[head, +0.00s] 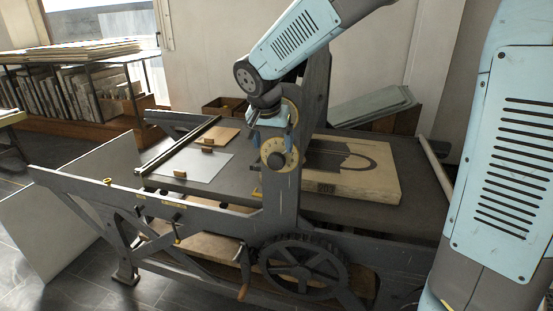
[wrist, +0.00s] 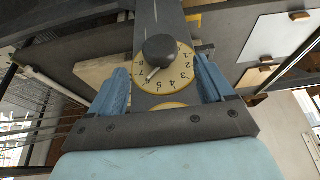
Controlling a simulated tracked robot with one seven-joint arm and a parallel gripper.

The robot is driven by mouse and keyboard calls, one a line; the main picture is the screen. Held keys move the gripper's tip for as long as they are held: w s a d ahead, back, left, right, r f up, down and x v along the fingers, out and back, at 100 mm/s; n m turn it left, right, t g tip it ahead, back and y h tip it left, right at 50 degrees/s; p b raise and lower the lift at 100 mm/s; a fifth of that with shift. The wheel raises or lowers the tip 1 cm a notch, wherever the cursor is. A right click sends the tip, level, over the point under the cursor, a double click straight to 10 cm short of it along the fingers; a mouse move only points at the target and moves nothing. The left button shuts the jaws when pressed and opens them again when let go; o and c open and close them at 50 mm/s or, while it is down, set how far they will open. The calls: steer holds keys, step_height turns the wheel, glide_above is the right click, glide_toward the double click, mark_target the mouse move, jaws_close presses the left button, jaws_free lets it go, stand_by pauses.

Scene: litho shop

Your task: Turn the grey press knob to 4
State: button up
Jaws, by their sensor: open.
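The grey press knob (head: 275,160) is a dark round knob on a cream numbered dial, on the press's upright post. In the wrist view the knob (wrist: 160,48) sits over the dial face (wrist: 178,73), with a pale pointer mark at its lower left. My gripper (head: 271,141) hangs downward just above the knob in the head view. Its blue fingers are open, one on each side of the dial in the wrist view (wrist: 161,66). I see no contact with the knob.
A second cream dial (head: 291,108) sits higher on the post, partly hidden by my gripper. The press bed (head: 422,193) carries a pale stone (head: 360,182) at right. A spoked wheel (head: 303,262) is below. A white sheet (head: 190,168) lies left.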

mark_target(269, 160)
steer(key=x, duration=0.7)
steer(key=shift+a+f, duration=0.1)
steer(key=shift+c, duration=0.5)
steer(key=c, duration=0.9)
steer(key=shift+c, duration=0.2)
steer(key=h, duration=0.1)
steer(key=g+h, duration=0.1)
steer(key=h, duration=0.1)
steer(key=n+h, duration=0.1)
steer(key=h, duration=0.1)
steer(key=shift+w+a+f+g, duration=0.1)
steer(key=shift+a+g, duration=0.3)
steer(key=h, duration=0.2)
steer(key=n+g+h, duration=0.1)
steer(key=h, duration=0.2)
steer(key=shift+w+a+f+n+h, duration=0.1)
steer(key=shift+a+f+n+h, duration=0.15)
steer(key=shift+n+h, duration=0.05)
